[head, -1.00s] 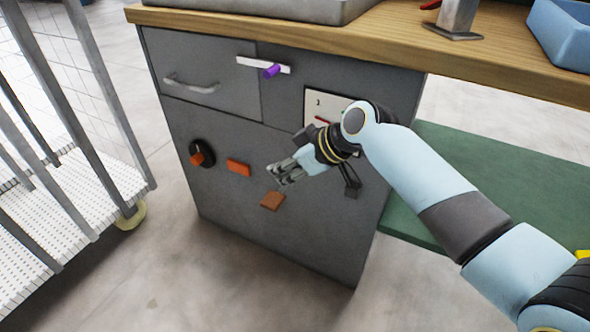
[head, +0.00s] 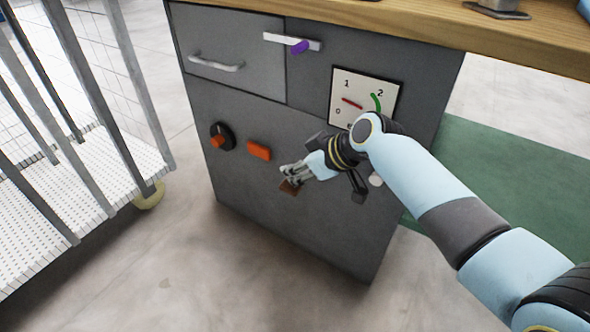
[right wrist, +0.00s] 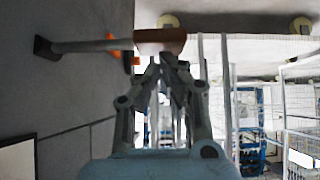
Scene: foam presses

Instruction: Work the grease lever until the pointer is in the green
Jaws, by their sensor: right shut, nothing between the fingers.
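The lever's brown grip (head: 290,187) sticks out low on the grey cabinet front. In the right wrist view its grey rod (right wrist: 85,45) runs from a mount on the cabinet to the brown grip (right wrist: 160,36). My right gripper (head: 287,172) is shut and empty, its fingertips at the grip and partly covering it in the head view. In the right wrist view the fingertips (right wrist: 166,62) lie just short of the grip; I cannot tell if they touch. The gauge (head: 350,84) has a red pointer (head: 351,102) between 0 and 1, outside the green arc (head: 378,101) near 2.
An orange switch (head: 259,149) and a dial with an orange knob (head: 219,139) sit left of the gripper. A purple-ended white bar (head: 280,40) and a drawer handle (head: 216,63) are above. A wire cart (head: 120,185) stands left, a wooden worktop (head: 400,27) above.

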